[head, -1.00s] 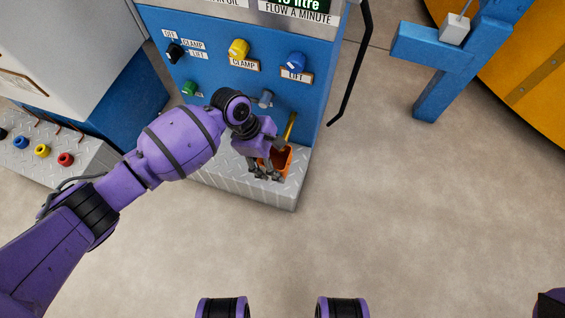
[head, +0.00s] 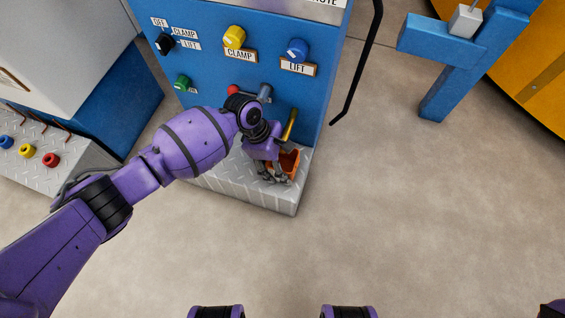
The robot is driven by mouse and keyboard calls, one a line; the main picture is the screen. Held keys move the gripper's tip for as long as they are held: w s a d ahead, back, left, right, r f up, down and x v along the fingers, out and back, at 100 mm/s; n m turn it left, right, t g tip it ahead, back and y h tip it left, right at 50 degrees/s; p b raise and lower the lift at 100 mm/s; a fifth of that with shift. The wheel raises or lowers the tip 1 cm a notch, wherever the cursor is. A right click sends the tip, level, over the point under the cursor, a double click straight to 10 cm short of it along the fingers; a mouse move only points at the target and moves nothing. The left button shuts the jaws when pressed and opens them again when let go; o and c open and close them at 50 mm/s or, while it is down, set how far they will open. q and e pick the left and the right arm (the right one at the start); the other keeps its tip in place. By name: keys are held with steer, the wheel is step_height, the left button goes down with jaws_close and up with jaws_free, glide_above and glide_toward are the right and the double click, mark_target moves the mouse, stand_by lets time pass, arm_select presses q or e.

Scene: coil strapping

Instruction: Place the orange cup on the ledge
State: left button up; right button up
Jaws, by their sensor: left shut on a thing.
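The orange cup (head: 291,160) is at the right end of the grey tread-plate ledge (head: 245,190), at the foot of the blue machine panel. My left gripper (head: 277,172) is shut on the cup, its dark fingers covering the cup's near left side. The brass spout (head: 289,124) comes down just above and behind the cup. I cannot tell whether the cup's base touches the ledge. My right gripper does not show.
The blue panel (head: 212,80) carries a yellow clamp knob (head: 234,37), a blue lift knob (head: 298,50) and a green button (head: 183,82). A black hose (head: 361,75) hangs at its right. A blue post (head: 450,75) stands farther right. The floor (head: 390,220) in front is clear.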

arm_select(q)
steer(key=o, duration=1)
steer(key=shift+f, duration=0.1)
steer(key=shift+o, duration=0.9)
steer(key=shift+a+r, duration=0.1)
steer(key=shift+r, duration=0.35)
steer(key=p+v, duration=0.5)
steer(key=v, duration=0.5)
steer(key=shift+a+r+p, duration=0.15)
steer(key=shift+r+p, duration=0.2)
steer(key=shift+p, duration=0.05)
steer(key=shift+w+a+r, duration=0.1)
steer(key=shift+a+r, duration=0.05)
steer(key=shift+r, duration=0.1)
